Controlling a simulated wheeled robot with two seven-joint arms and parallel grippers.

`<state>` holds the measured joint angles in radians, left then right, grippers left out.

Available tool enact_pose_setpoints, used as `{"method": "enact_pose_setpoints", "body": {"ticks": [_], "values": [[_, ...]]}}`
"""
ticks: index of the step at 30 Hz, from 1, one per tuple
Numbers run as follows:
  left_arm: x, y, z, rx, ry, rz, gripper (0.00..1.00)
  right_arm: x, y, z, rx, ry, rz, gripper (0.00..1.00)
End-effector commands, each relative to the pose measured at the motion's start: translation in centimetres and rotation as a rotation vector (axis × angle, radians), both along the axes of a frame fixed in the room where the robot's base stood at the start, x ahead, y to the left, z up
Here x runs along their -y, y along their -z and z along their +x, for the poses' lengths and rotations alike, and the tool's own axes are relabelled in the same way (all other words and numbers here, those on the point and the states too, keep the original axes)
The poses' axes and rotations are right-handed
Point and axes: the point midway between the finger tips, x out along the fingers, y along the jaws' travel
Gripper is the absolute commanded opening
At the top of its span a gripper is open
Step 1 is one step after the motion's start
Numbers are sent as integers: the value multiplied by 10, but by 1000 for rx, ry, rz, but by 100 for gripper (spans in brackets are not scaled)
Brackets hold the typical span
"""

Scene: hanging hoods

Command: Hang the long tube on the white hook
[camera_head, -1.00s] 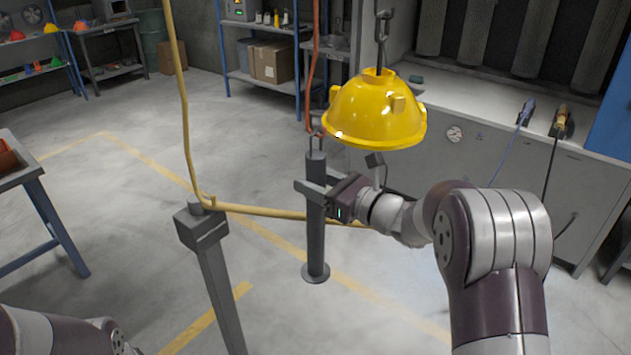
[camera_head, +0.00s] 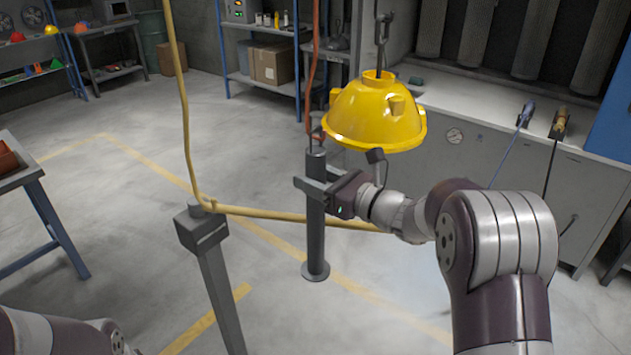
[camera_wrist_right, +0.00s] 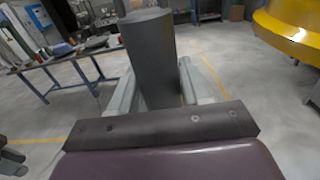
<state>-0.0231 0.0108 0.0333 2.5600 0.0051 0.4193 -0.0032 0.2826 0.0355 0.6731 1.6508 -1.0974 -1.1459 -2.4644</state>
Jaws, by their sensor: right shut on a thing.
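The long tube (camera_head: 316,225) is a dark grey upright cylinder with a thin wire loop on top and a wider round foot. My right gripper (camera_head: 316,190) is shut around its upper part and holds it upright, seemingly above the floor. The right wrist view shows the tube (camera_wrist_right: 150,55) between the two fingers (camera_wrist_right: 160,90). I cannot clearly pick out a white hook. A red cord (camera_head: 313,75) hangs down to just about the tube's loop; whether they touch is unclear. My left gripper is out of the head view; only part of its arm shows at bottom left.
A yellow hood (camera_head: 375,115) hangs from a grey metal hook (camera_head: 383,28), close above my right wrist. A yellow hose (camera_head: 280,212) passes behind the tube to a grey post (camera_head: 215,270). A workbench (camera_head: 470,115) stands at right. Floor at left is mostly open.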

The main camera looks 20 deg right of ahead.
Motion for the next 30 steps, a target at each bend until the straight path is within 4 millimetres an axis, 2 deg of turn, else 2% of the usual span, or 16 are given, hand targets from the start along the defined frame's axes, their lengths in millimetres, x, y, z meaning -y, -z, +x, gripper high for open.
{"method": "enact_pose_setpoints", "body": {"ticks": [6,15,30], "values": [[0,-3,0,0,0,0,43,0,-13,0,4,0,1,0],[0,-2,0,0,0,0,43,0,-14,0,3,1,1,0],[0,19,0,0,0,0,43,15,-11,-19,4,2,0,0]]}}
